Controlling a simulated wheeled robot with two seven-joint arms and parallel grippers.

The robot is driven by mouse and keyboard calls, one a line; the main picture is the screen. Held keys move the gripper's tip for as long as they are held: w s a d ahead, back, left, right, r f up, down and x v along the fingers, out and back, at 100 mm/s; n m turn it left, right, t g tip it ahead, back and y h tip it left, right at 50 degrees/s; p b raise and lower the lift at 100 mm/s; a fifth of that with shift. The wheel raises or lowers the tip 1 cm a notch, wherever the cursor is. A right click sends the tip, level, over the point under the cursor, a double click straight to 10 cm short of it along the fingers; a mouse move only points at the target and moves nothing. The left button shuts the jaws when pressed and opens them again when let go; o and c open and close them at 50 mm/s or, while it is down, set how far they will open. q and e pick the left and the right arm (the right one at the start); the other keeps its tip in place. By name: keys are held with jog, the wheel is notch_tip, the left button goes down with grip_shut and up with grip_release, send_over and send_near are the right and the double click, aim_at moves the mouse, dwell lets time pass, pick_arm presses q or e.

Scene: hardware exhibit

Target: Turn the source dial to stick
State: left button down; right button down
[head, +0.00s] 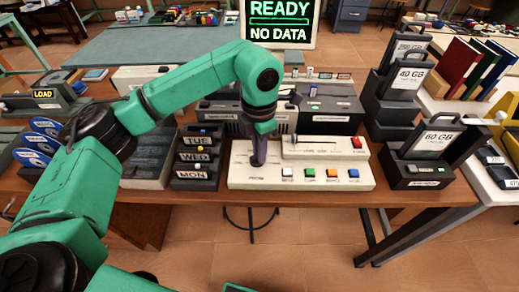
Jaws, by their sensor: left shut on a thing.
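A cream control panel (241,176) lies at the front of the brown table, with a row of white, green, orange and blue buttons along its front. My left arm reaches in from the left, and its gripper (259,160) points down onto the left part of this panel. The gripper is shut on the source dial, which the fingers mostly hide. The dial's pointer direction and its marks are too small or hidden to read. My right gripper is not in view.
A raised block with a slider and a red button (356,142) is close right of the gripper. Day-labelled boxes (195,172) stand left of the panel. A dark 60 GB unit (428,145) stands right. A screen (280,22) behind reads READY, NO DATA.

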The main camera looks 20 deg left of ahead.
pick_arm(q)
jog(key=shift+r, duration=0.1)
jog(key=c, duration=0.8)
grip_release()
notch_tip(320, 180, up, 14)
jog(key=shift+r+p, duration=0.25)
jog(key=shift+p, duration=0.15)
